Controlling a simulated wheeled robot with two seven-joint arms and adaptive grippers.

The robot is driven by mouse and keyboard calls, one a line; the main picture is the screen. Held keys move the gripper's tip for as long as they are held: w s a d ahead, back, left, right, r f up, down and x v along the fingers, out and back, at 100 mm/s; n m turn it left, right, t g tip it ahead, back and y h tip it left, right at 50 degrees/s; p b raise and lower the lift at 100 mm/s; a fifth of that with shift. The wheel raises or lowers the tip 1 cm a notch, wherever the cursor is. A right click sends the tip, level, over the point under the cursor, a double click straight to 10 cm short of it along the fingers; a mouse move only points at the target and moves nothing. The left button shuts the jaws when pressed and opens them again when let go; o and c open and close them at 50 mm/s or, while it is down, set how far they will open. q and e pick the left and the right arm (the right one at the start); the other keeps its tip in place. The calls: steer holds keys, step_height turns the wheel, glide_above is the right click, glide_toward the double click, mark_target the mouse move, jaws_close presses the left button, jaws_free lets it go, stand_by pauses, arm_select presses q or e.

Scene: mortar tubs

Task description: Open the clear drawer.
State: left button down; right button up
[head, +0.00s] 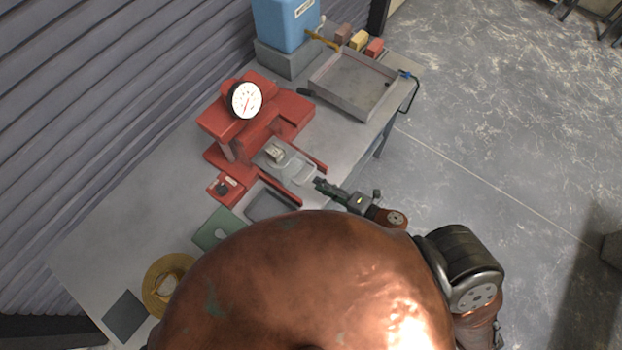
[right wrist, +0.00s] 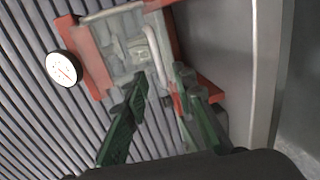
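The clear drawer (head: 283,160) sits in the red press-like machine (head: 240,135) with a round white dial; a small metal part shows at its far end. A pale loop, which looks like its handle (head: 299,172), faces my right gripper (head: 317,183). The drawer also shows in the right wrist view (right wrist: 128,50), ahead of my green fingers (right wrist: 161,75). The fingers are apart, with part of the pale handle bar showing between them; whether they touch it I cannot tell. My left gripper is not in view.
A grey metal tray (head: 352,85), a blue container (head: 285,22) and small coloured blocks (head: 358,40) stand at the table's far end. A dark tray (head: 270,205), a green plate (head: 217,228) and a yellow ring (head: 165,284) lie nearer. A corrugated wall (head: 100,100) borders the left.

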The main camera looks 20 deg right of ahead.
steer(key=v, duration=0.5)
steer(key=shift+s+d, duration=0.15)
steer(key=shift+s, duration=0.15)
steer(key=s+d+f+m+g+h+b, duration=0.15)
steer(key=d+f+m, duration=0.25)
steer(key=f, duration=0.7)
steer(key=d+f+m+g+h+b, duration=0.1)
steer(key=d+f+m+h, duration=0.3)
steer(key=f, duration=0.7)
steer(key=s+d+f+m+g+h+b, duration=0.15)
steer(key=d+f+m, duration=0.35)
steer(key=f, duration=0.7)
steer(key=s+d+f+m+g+h+b, duration=0.1)
steer(key=s+f+m+g, duration=0.15)
steer(key=s+f, duration=0.35)
steer(key=s+f+m+g+h, duration=0.1)
steer(key=s+f+m, duration=0.25)
steer(key=f, duration=0.55)
steer(key=s+a+f+m+g, duration=0.1)
steer(key=s+f+m+g, duration=0.1)
steer(key=s+f, duration=0.3)
steer(key=s+a+f+m+g+b, duration=0.1)
steer(key=s+f, duration=0.4)
steer(key=s, duration=0.6)
steer(key=shift+s+a+f+m+g+y+b, duration=0.3)
steer(key=shift+s+a+m+g, duration=0.15)
steer(key=shift+g, duration=0.4)
